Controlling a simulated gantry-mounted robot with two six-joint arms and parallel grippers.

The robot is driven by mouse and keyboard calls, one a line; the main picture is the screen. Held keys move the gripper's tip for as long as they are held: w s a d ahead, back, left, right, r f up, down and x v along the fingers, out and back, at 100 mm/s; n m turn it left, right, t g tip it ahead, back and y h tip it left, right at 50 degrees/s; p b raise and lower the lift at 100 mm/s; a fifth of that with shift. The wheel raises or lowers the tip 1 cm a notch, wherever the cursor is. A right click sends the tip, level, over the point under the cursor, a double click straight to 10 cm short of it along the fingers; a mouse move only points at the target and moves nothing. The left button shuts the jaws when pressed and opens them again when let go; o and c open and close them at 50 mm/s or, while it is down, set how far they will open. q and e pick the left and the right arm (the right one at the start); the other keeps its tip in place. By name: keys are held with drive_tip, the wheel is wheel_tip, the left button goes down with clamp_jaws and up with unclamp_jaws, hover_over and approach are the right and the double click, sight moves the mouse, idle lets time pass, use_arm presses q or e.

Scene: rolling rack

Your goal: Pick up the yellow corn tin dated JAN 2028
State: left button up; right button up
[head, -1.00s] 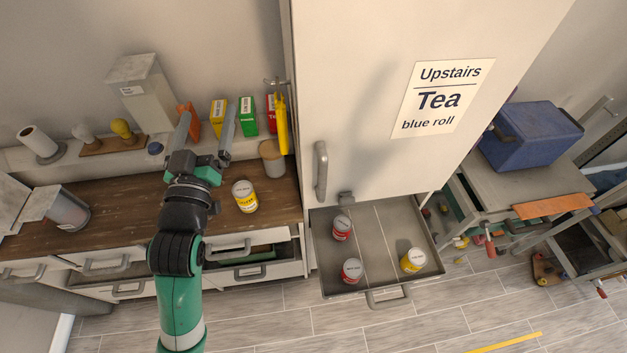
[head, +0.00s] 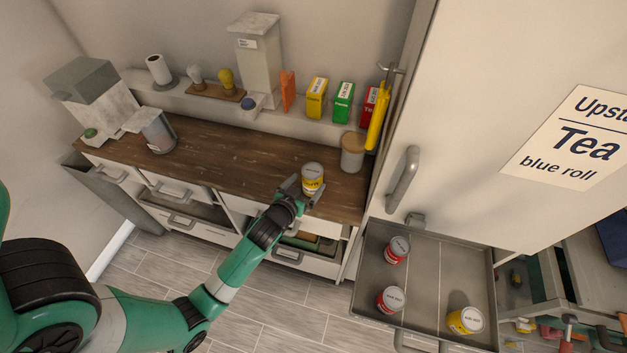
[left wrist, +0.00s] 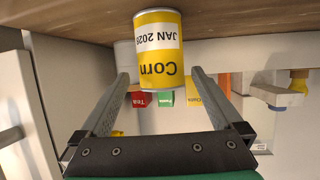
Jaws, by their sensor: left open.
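A yellow corn tin (head: 312,180) with a pale lid stands upright near the front edge of the wooden counter. In the left wrist view the tin (left wrist: 158,62) appears upside down, with "Corn" and a date starting "JAN 202"; its last digit is hard to read. My left gripper (head: 300,190) is open at the tin's front, its fingers pointing toward it, one to each side. Another yellow tin (head: 465,320) stands in the pulled-out drawer; its lid print is too small to read. My right gripper is not in view.
The drawer (head: 425,260) also holds two red tins (head: 397,249) (head: 390,299). A lidded canister (head: 353,152) stands right of the corn tin, near the tall cabinet door (head: 450,130). Boxes (head: 343,102) line the shelf behind.

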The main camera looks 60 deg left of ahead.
sight(316, 171)
use_arm(q)
drive_tip(key=x, duration=0.8)
drive_tip(key=shift+w+a+r, duration=0.1)
drive_tip(key=shift+a+r, duration=0.05)
drive_tip(key=shift+a, duration=0.05)
drive_tip(key=c, duration=1.6)
drive_tip(key=shift+r, duration=0.15)
